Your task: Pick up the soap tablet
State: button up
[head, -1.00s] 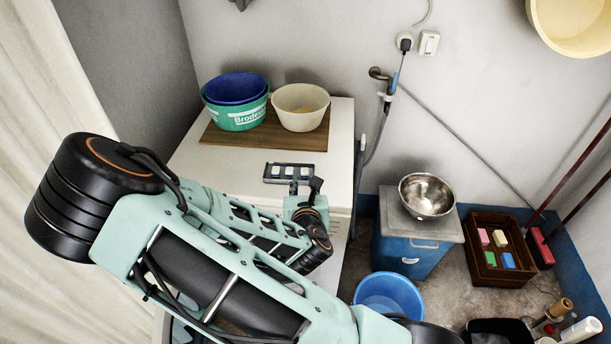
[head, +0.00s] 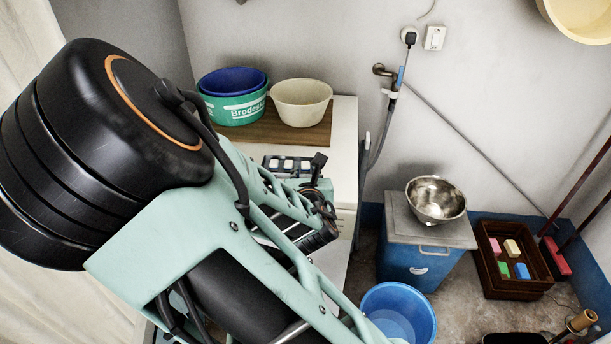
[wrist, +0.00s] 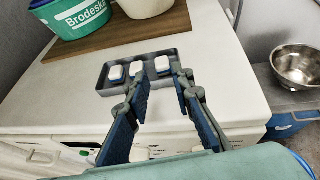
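White-and-blue tablets, probably the soap tablets, sit in separate compartments of a dark grey tray (wrist: 174,53) on the white appliance top. In the wrist view I see a left tablet (wrist: 115,74), a middle tablet (wrist: 136,69) and a right tablet (wrist: 162,65). The tray also shows in the head view (head: 265,161), partly hidden by my arm. My gripper (wrist: 162,78) is open and empty, its fingers pointing at the tray's near right part. The right tablet shows between the fingertips, apart from them as far as I can tell.
A brown board (head: 318,135) behind the tray carries a green basin (head: 235,110) and a cream basin (head: 301,103). A steel bowl (head: 436,199) stands on a blue cabinet to the right. Coloured blocks lie in a dark crate (head: 516,290) on the floor.

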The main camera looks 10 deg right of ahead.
aim_at(306, 166)
jog(key=shift+x, duration=1.45)
jog(key=shift+f+b+x, duration=0.15)
jog(key=shift+b+x, duration=0.3)
jog(key=shift+x, duration=0.8)
jog(key=shift+f+b+x, duration=0.15)
jog(key=shift+b+x, duration=0.3)
jog(key=shift+x, duration=0.8)
jog(key=shift+s, duration=0.15)
jog(key=shift+s+d, duration=0.1)
grip_shut()
jog(key=shift+f, duration=0.1)
